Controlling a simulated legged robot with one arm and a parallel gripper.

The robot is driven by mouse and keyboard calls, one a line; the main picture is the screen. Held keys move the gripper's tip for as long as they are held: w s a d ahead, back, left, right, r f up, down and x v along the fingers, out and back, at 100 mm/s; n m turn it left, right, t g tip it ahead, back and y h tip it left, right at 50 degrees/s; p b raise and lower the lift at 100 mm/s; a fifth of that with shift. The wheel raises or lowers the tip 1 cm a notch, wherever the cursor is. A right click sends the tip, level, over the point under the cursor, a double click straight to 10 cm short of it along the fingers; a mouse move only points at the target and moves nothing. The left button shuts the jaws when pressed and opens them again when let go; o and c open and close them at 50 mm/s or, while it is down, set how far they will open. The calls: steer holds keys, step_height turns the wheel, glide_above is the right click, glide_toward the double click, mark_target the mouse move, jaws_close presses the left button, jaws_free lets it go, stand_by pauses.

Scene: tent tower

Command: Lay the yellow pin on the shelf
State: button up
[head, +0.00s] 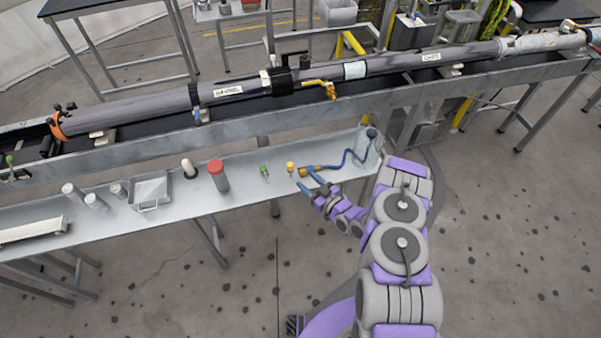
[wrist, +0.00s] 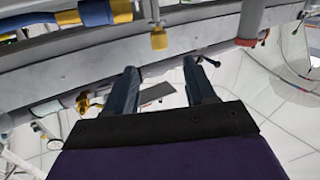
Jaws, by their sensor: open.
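The yellow pin (head: 290,167) stands on the grey metal shelf (head: 235,196), between the green pin and a hose fitting. In the wrist view the yellow pin (wrist: 158,40) shows beyond the fingertips, in line with the gap between them. My gripper (head: 308,181) is just to the right of the pin in the head view, at the shelf's front edge. Its two blue fingers (wrist: 160,68) are apart with nothing between them. The pin and the fingers look apart.
A blue hose with a brass fitting (head: 308,171) lies close to the right of the pin. A green pin (head: 264,172) and a red-capped cylinder (head: 217,178) stand to its left. A long pipe assembly (head: 240,88) runs behind.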

steer(key=shift+v, duration=1)
steer(key=w+d+r+g+h, duration=0.3)
steer(key=w+d+r+h, duration=0.15)
steer(key=w+r, duration=0.35)
steer(key=s+d+r+m+g+h, duration=0.2)
steer(key=s+d+r+h, duration=0.15)
steer(key=r, duration=0.45)
steer(key=s+d+r+m+g+h, duration=0.1)
steer(key=s+d+r+g+h, duration=0.15)
steer(key=s+r, duration=0.35)
steer(key=s+r+m+g, duration=0.2)
steer(key=s+r, duration=0.3)
steer(key=s, duration=0.8)
steer(key=s+r+m+g, duration=0.2)
steer(key=s+r, duration=0.4)
steer(key=s, duration=0.7)
steer(key=s+r+m+g+h, duration=0.1)
steer(key=s+r, duration=0.5)
steer(key=s, duration=0.8)
steer(key=shift+a+m+g, duration=0.45)
steer(key=shift+m+g, duration=0.05)
steer(key=shift+g, duration=0.75)
